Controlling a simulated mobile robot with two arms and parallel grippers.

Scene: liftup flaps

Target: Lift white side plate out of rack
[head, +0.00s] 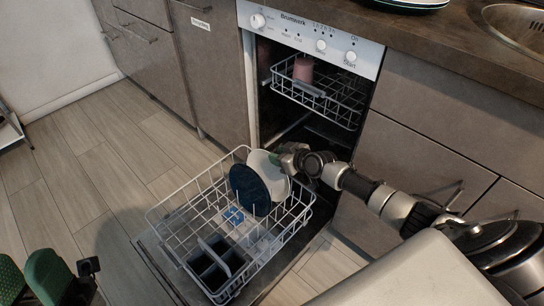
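The white side plate (258,161) stands on edge in the pulled-out lower dishwasher rack (187,199), behind a dark blue plate (249,190) that covers much of it. My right gripper (279,158) is at the white plate's upper right edge, its greenish fingertips at or against the rim. The view is too small to tell whether the fingers are closed on it. My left gripper (29,280) is at the lower left, far from the rack, with its green fingers apart and nothing between them.
A dark cutlery basket (215,264) and a small blue item (234,215) are in the rack's front part. The upper rack (338,103) holds a pink cup (303,69). The open dishwasher door lies under the lower rack. The floor (100,200) to the left is clear.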

